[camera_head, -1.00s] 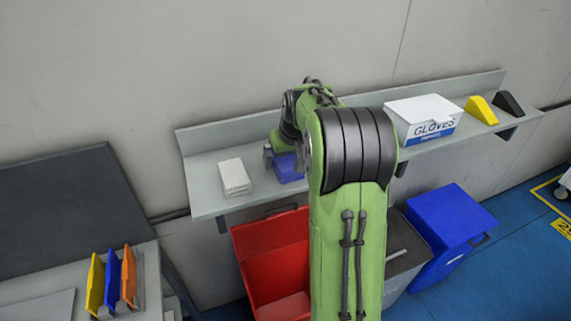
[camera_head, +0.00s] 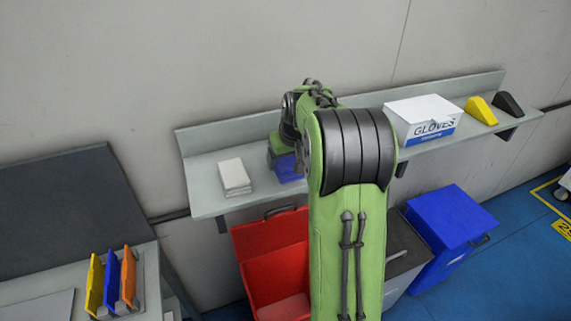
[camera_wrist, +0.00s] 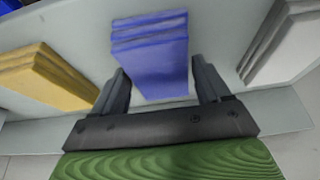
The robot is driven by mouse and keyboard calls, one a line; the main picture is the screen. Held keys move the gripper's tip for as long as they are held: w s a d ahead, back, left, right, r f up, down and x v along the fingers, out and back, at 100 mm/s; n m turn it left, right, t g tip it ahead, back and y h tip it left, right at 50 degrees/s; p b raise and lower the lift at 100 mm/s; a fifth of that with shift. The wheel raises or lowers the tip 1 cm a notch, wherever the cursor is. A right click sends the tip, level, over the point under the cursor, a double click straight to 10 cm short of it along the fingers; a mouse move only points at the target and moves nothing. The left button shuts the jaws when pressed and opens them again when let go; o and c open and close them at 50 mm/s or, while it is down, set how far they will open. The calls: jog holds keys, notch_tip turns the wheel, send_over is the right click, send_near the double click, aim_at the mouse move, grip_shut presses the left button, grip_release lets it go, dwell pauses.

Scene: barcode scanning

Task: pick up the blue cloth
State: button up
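The blue cloth (camera_head: 288,170) is a folded stack on the grey wall shelf, partly hidden by my arm in the head view. In the wrist view, the blue cloth (camera_wrist: 152,55) lies in the middle, ahead of and between my fingers. My gripper (camera_wrist: 159,75) is open, one finger on each side of the near part of the stack. A narrow gap shows between each finger and the cloth. In the head view my gripper is mostly hidden behind my arm, at the cloth.
A white cloth stack (camera_head: 234,177) lies left of the blue one. A yellow stack (camera_wrist: 45,75) shows in the wrist view. A gloves box (camera_head: 420,120) and yellow and black wedges stand farther right. Red (camera_head: 275,275) and blue bins (camera_head: 445,230) are below the shelf.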

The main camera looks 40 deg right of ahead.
aim_at(287, 161)
jog(key=c, duration=0.6)
notch_tip(287, 161, up, 10)
jog(key=p, duration=0.2)
jog(key=shift+r, duration=0.25)
